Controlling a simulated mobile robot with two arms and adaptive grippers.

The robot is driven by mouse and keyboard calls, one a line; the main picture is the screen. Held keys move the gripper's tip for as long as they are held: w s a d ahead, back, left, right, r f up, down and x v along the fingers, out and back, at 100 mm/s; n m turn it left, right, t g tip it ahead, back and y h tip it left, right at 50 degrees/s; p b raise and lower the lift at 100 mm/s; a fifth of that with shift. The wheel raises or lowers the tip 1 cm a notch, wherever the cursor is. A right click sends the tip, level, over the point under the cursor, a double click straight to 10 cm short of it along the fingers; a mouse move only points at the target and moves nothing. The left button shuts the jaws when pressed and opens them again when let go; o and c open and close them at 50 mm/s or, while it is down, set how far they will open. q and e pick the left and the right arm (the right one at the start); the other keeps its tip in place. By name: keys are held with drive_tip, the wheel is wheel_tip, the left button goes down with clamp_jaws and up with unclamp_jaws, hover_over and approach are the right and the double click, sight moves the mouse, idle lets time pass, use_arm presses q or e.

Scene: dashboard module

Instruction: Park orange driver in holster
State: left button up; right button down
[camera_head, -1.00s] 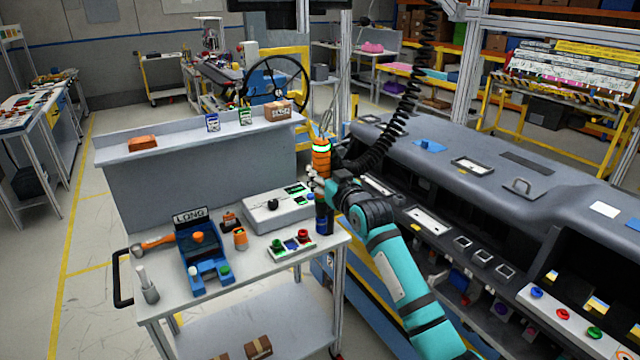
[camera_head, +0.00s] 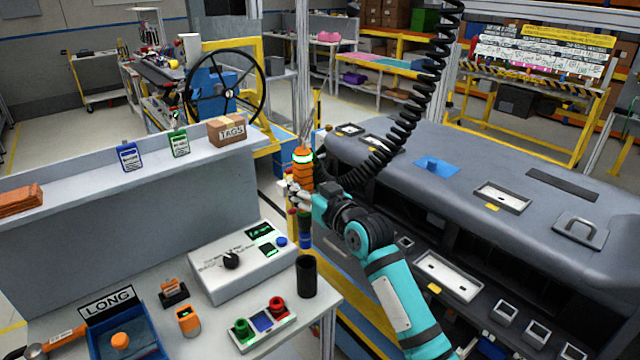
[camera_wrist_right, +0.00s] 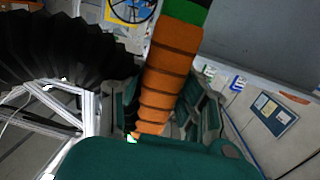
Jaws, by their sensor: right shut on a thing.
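The orange driver (camera_head: 303,168), with a glowing green band near its top, stands roughly upright in my right gripper (camera_head: 296,193), which is shut on it. The driver's ribbed orange body also fills the middle of the right wrist view (camera_wrist_right: 168,75), between the fingers. Its blue lower end shows below the gripper. A dark open-topped cylinder (camera_head: 306,277), which looks like the holster, stands at the table's right corner. The driver's lower end appears above it in the picture, apart from it; the depth between them is hard to judge. My left gripper is not in view.
A grey control box (camera_head: 238,262), a button panel (camera_head: 264,326) and a blue LONG bin (camera_head: 135,340) stand on the table. The dashboard (camera_head: 440,180) lies to the right. A black coiled cable (camera_head: 425,90) hangs beside the driver.

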sight(308, 244)
drive_tip(key=shift+s+r, duration=0.3)
drive_tip(key=shift+w+f, duration=0.15)
drive_tip(key=shift+f, duration=0.25)
drive_tip(key=shift+f+b, duration=0.4)
drive_tip(key=shift+f, duration=0.4)
drive_tip(key=shift+f+b, duration=1.4)
drive_tip(key=shift+f, duration=0.6)
drive_tip(key=shift+f+b, duration=3.25)
drive_tip(key=shift+f, duration=1.45)
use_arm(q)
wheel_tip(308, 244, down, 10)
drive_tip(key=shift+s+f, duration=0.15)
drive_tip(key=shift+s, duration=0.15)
use_arm(e)
drive_tip(key=shift+f, duration=0.3)
drive_tip(key=c, duration=0.8)
unclamp_jaws()
